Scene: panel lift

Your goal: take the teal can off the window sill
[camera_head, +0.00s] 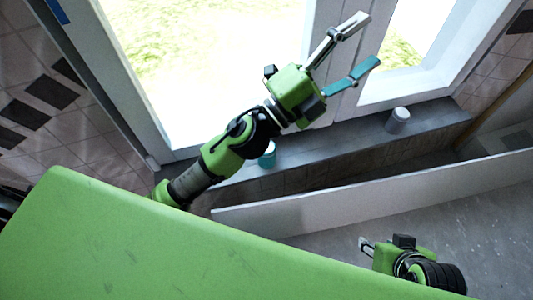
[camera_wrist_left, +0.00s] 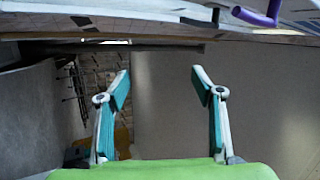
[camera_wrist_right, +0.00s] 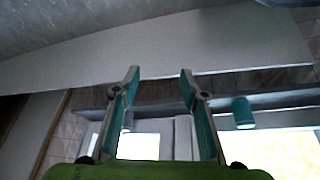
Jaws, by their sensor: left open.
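The teal can (camera_head: 267,158) stands on the window sill (camera_head: 340,147), partly hidden behind my left arm. It also shows right of the fingers in the right wrist view (camera_wrist_right: 242,112). My left gripper (camera_head: 362,43) is open and empty, raised in front of the window, above and to the right of the can. Its spread fingers show in the left wrist view (camera_wrist_left: 160,76), with no can there. My right gripper (camera_head: 364,245) is low on the near side of the panel, apart from the can. Its fingers are open and empty in the right wrist view (camera_wrist_right: 159,74).
A pale grey can (camera_head: 397,121) stands further right on the sill. A long white panel (camera_head: 380,188) stands upright in front of the sill. Window frame posts (camera_head: 345,95) rise behind it. A purple object (camera_wrist_left: 260,14) shows in the left wrist view. Grey floor (camera_head: 470,215) is clear.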

